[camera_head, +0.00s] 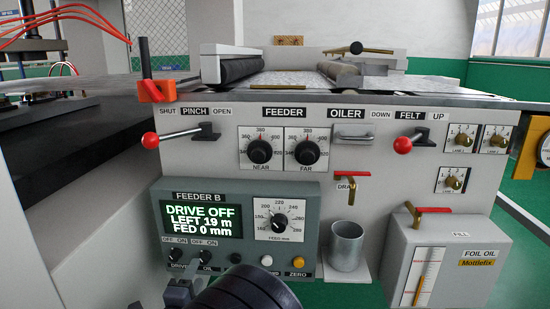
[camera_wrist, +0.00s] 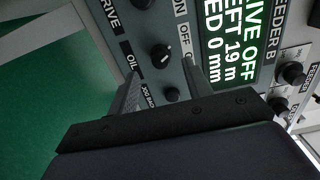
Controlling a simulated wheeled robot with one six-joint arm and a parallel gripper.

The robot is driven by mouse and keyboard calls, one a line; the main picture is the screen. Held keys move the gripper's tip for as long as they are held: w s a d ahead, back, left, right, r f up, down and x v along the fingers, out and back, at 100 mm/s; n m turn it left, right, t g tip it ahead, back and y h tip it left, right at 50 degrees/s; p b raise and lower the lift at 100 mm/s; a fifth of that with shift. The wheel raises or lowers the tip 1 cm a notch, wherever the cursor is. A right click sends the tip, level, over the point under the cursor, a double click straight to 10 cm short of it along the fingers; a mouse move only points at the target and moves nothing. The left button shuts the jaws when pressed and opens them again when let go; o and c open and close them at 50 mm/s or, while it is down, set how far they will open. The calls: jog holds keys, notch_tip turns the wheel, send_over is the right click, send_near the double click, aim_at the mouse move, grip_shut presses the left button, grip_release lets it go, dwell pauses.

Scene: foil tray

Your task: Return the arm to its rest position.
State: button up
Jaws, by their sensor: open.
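My gripper (camera_head: 180,291) is low in the head view, in front of the lower left of the grey FEEDER B panel (camera_head: 308,205). My dark wrist beside it hides part of the panel's bottom edge. In the wrist view my gripper (camera_wrist: 158,72) shows two fingers set apart with nothing between them. A black switch knob (camera_wrist: 160,55) by the OIL label and a dark button (camera_wrist: 172,94) appear beyond the fingertips. I cannot tell whether a finger touches the panel. The display (camera_head: 201,219) reads DRIVE OFF, LEFT 19 m, FED 0 mm.
A red-knobbed PINCH lever (camera_head: 151,140) and FELT lever (camera_head: 402,145) stick out above. A metal cup (camera_head: 346,246) stands under the DRAIN tap (camera_head: 350,186). The foil oil tank (camera_head: 455,262) is at right. Green floor (camera_wrist: 45,95) lies open left of the panel.

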aim_at(202, 262)
jog(key=w, duration=0.3)
jog(key=shift+w+d+f+b, duration=0.15)
jog(key=shift+w+d+b, duration=0.1)
jog(key=shift+w+b, duration=0.1)
jog(key=shift+w, duration=0.35)
jog(key=m+b, duration=0.2)
jog(key=m, duration=0.4)
jog(key=shift+s+b, duration=0.1)
jog(key=shift+b, duration=0.25)
jog(key=m, duration=0.5)
jog(key=shift+r+m+b, duration=0.25)
jog(key=shift+m+b, duration=0.15)
jog(key=s+p, duration=0.2)
jog(key=s, duration=0.7)
jog(key=shift+s+a, duration=0.4)
jog(key=shift+d+r, duration=0.1)
